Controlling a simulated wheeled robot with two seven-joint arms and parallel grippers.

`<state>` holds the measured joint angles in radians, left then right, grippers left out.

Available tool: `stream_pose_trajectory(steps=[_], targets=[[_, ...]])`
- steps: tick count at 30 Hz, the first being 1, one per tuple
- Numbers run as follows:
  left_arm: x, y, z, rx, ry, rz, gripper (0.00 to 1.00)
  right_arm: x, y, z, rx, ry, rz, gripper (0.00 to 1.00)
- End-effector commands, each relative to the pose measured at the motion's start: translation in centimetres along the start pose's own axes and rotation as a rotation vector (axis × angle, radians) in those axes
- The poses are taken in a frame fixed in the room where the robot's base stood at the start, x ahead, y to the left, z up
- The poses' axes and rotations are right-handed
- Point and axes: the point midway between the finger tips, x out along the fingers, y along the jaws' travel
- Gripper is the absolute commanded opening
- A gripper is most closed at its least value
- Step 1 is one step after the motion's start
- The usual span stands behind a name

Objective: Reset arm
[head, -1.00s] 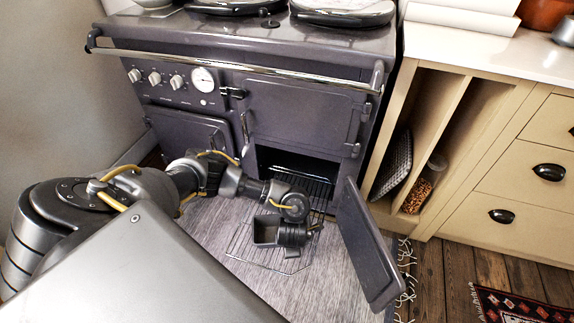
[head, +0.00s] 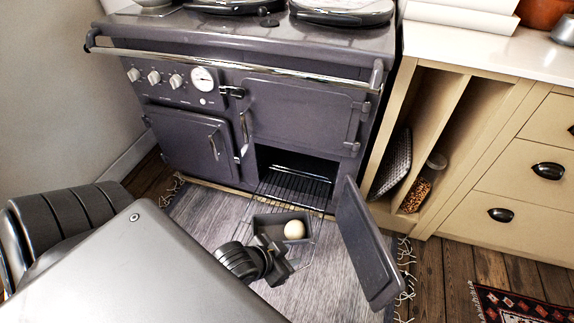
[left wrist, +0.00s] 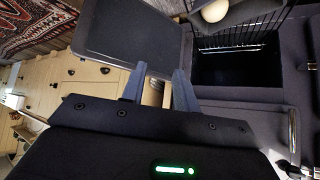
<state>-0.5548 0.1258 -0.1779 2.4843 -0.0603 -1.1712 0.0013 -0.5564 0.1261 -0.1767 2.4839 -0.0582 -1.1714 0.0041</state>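My left gripper (head: 277,262) is in front of the oven, low over the rug, close to a dark tin. Its two fingers (left wrist: 158,90) are apart with nothing between them in the left wrist view. The dark tin (head: 265,226) sits on the pulled-out wire rack (head: 297,187) and holds a pale round item (head: 294,229). This item also shows at the top of the left wrist view (left wrist: 214,11). The gripper overlaps the tin's near side in the head view; I cannot tell whether they touch. My right gripper is not in view.
The lower oven door (head: 367,245) stands open right of the rack. The grey stove (head: 180,125) has a front rail (head: 230,63). Cream cabinets (head: 520,185) stand to the right. A grey fringed rug (head: 205,220) covers the floor in front.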

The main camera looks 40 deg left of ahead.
Motion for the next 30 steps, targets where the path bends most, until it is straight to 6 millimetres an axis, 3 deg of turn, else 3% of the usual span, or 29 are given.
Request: stream_pose_trajectory(steps=[16, 20, 23, 26, 30], targets=[[0.0, -0.1, 0.1, -0.008, -0.004, -0.003, 0.3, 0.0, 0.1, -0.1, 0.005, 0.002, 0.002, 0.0], [1.4, -0.1, 0.8, -0.011, -0.038, 0.0, 0.3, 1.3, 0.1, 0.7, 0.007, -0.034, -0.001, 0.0], [3.7, -0.2, 2.5, -0.017, -0.095, 0.002, 0.3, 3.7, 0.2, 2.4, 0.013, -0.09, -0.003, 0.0], [6.4, -0.3, 5.7, -0.026, -0.169, 0.004, 0.3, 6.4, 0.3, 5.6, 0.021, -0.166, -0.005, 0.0], [9.0, -0.5, 11.7, -0.036, -0.277, 0.003, 0.3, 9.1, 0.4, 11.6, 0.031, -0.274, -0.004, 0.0]])
